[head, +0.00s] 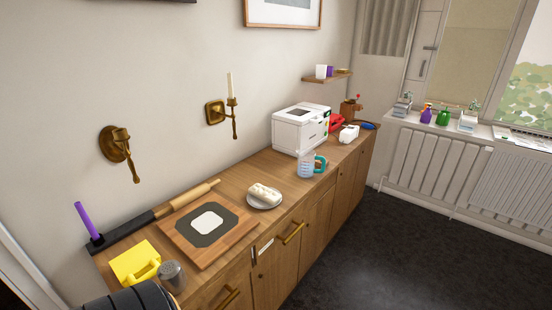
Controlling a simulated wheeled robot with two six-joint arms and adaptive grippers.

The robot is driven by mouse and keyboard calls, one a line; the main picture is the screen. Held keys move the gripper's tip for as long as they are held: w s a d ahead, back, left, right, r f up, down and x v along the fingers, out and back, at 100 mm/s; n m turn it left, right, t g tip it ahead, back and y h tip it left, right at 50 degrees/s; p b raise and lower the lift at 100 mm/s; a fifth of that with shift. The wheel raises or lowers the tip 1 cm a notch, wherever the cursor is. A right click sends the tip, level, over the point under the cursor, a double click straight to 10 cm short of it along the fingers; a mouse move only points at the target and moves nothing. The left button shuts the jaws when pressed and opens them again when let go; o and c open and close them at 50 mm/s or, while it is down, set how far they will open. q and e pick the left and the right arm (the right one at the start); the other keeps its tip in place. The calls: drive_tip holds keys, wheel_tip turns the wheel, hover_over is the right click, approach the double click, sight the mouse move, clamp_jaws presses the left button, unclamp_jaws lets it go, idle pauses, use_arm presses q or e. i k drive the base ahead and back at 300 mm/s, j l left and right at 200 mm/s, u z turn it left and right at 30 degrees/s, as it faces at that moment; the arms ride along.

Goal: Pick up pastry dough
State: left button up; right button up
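A pale, lumpy block that looks like the pastry dough (264,193) lies on a small white plate (276,204) near the middle of the wooden counter. Left of the plate is a wooden board (182,234) with a dark grey mat (228,224) on it. A flat white patch (207,222) lies on the mat; I cannot tell what it is. Neither of my grippers is in view.
A rolling pin (188,197) lies behind the board. A yellow item (133,262) and a grey shaker (171,276) stand at the near left. A measuring jug (306,165) and a white printer-like box (299,130) stand beyond the plate. The dark floor (390,250) is clear.

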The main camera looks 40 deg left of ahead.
sight(271, 198)
drive_tip(key=i+j+u, duration=0.1)
drive_tip(key=i, duration=2.1)
drive_tip(key=i+l+u, duration=0.1)
drive_tip(key=i+u, duration=0.2)
drive_tip(key=i, duration=0.2)
drive_tip(key=i+l+u, duration=0.25)
drive_tip(key=i, duration=0.2)
drive_tip(key=u, duration=3.35)
